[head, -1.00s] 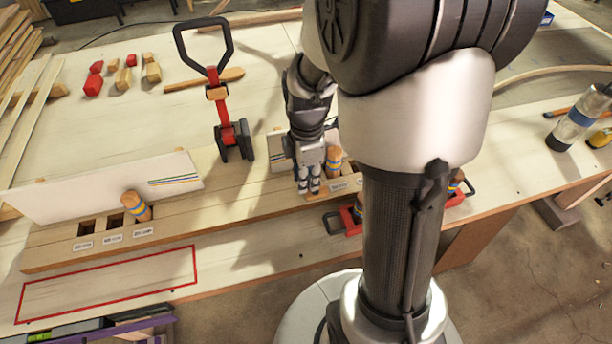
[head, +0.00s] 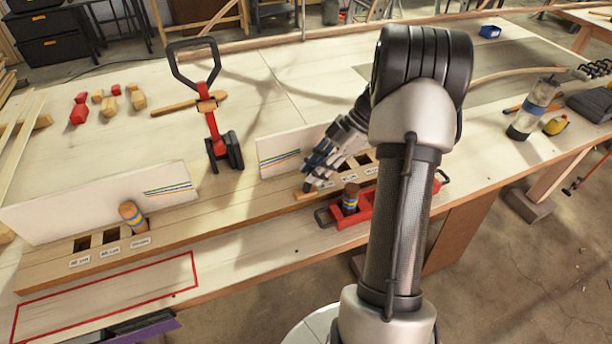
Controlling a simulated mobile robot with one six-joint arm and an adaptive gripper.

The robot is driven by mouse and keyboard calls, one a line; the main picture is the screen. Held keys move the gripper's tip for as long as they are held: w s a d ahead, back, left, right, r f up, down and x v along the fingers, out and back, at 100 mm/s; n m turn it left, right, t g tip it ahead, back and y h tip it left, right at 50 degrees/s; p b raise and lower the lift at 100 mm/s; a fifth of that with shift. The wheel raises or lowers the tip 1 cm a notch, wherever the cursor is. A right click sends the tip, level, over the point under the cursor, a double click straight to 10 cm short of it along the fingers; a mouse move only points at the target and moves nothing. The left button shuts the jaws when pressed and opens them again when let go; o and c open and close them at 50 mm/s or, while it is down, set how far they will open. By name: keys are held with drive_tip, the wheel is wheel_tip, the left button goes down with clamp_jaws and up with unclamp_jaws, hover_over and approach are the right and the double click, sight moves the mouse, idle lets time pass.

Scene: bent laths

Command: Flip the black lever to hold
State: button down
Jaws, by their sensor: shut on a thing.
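A tall red lever (head: 212,125) with a black loop handle (head: 191,62) and a black base (head: 222,152) stands upright behind the long wooden board, leaning slightly left. My gripper (head: 309,187) is well to the right of it, not touching it. It points down and left at the front edge of the right-hand slots and is shut. A small wooden piece (head: 303,195) lies at its fingertips and seems to be what it is shut on; the contact is too small to see clearly. The lever's markings cannot be read.
A red tray (head: 329,217) with a striped peg (head: 350,198) lies in front of the right slots. Another striped peg (head: 133,216) stands in the left slots. White panels (head: 100,205) rise behind the slots. Red and wooden blocks (head: 79,109) lie at the back left.

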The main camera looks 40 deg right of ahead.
drive_tip(key=shift+s+d+f+t+y+b, duration=0.2)
drive_tip(key=shift+d+f+t+y+b, duration=0.15)
drive_tip(key=shift+d+y, duration=0.4)
drive_tip(key=shift+a+y, duration=0.15)
drive_tip(key=shift+y, duration=0.1)
drive_tip(key=c, duration=1.4)
unclamp_jaws()
drive_tip(key=shift+r, duration=0.1)
